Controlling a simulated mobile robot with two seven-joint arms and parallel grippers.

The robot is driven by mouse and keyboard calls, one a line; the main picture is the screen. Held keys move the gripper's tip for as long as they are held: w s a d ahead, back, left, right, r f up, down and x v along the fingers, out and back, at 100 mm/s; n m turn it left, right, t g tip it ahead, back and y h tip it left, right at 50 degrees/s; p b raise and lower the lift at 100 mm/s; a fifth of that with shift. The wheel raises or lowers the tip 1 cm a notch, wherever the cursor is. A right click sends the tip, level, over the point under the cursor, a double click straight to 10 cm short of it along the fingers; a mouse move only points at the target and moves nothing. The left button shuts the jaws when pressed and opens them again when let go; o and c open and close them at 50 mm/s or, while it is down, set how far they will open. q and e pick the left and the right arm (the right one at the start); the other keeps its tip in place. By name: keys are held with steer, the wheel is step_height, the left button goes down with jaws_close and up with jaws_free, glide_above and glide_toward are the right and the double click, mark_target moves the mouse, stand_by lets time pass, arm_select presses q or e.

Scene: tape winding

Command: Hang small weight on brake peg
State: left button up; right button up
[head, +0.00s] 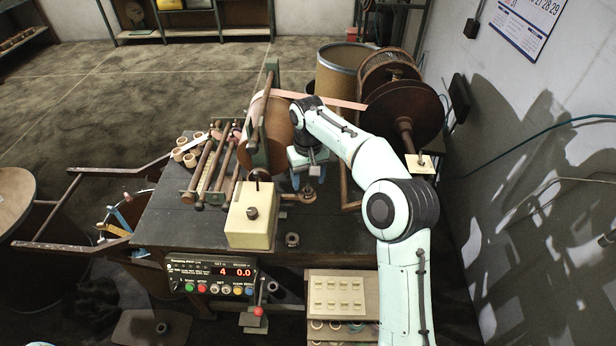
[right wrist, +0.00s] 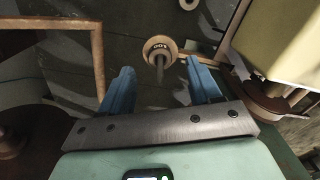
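My right gripper (head: 309,178) is open above the dark workbench, with its two blue fingers pointing down. In the right wrist view its fingers (right wrist: 160,80) stand apart with nothing clamped between them. A small round brass-coloured weight (right wrist: 160,48) with a marked top and thin stem lies just beyond the fingertips, roughly centred between them. In the head view a round brown weight (head: 307,194) sits on the bench below the gripper. I cannot pick out the brake peg with certainty. My left gripper is not in view.
A cream box (head: 253,215) stands left of the gripper, above a control panel (head: 211,278). A large reel (head: 405,112) stands behind right, with pink tape (head: 340,102) running to the winder. A small dark ring (head: 292,239) lies near the bench's front edge.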

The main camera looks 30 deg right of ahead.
step_height(320, 180, up, 7)
steer(key=shift+w+r+p, duration=0.1)
steer(key=shift+r+p, duration=0.1)
steer(key=shift+p, duration=0.6)
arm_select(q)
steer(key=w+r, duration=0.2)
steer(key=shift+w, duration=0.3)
arm_select(e)
step_height(320, 180, up, 6)
